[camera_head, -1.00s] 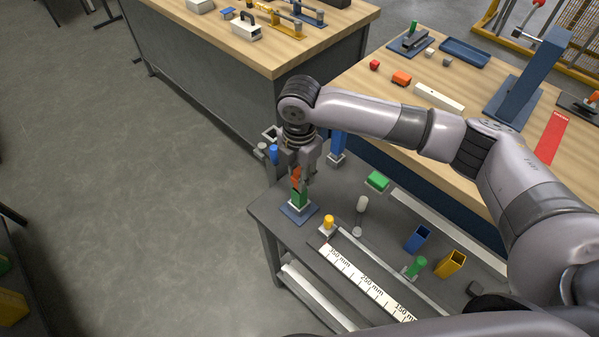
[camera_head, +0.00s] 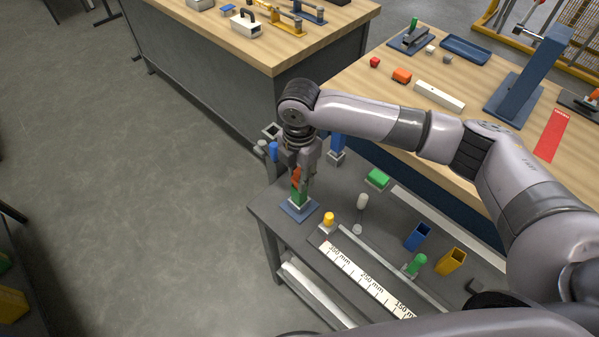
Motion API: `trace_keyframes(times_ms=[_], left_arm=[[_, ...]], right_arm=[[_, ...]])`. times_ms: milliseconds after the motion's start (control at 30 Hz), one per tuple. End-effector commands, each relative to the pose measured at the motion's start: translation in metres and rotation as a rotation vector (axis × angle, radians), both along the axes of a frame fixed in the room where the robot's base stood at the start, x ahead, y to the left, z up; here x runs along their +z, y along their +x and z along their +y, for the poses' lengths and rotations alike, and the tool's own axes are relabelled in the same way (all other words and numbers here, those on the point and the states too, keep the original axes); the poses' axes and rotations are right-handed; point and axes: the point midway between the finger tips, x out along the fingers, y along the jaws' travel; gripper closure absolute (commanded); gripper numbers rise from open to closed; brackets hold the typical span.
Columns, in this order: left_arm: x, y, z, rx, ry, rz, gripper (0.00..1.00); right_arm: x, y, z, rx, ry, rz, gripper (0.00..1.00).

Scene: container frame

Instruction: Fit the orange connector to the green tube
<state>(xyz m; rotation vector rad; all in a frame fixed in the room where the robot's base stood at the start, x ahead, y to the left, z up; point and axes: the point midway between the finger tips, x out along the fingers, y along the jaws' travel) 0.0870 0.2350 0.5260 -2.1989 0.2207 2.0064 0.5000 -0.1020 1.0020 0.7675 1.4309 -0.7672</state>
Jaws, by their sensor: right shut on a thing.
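The green tube (camera_head: 299,197) stands upright on a blue base plate (camera_head: 300,210) near the left corner of the grey table. My right gripper (camera_head: 301,180) points down over it and is shut on the orange connector (camera_head: 296,178). The connector shows only partly between the fingers, right at the top of the green tube. I cannot tell whether it only touches the tube or sits on it. My left gripper is not in view.
On the grey table (camera_head: 345,213) stand a yellow-topped piece (camera_head: 328,219), a white-capped pin (camera_head: 361,205), a green block (camera_head: 377,179), blue (camera_head: 417,236) and yellow (camera_head: 451,261) boxes, and a ruler (camera_head: 365,280). A blue post (camera_head: 338,143) stands behind the gripper.

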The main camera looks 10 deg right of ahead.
Motion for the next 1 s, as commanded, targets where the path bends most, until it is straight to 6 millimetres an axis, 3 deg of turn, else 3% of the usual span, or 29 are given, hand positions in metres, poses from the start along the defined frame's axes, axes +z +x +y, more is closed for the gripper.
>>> trace_keyframes(times_ms=[1000], left_arm=[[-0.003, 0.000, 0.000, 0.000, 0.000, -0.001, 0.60]], right_arm=[[-0.016, 0.000, 0.000, 0.000, 0.000, 0.001, 0.95]])
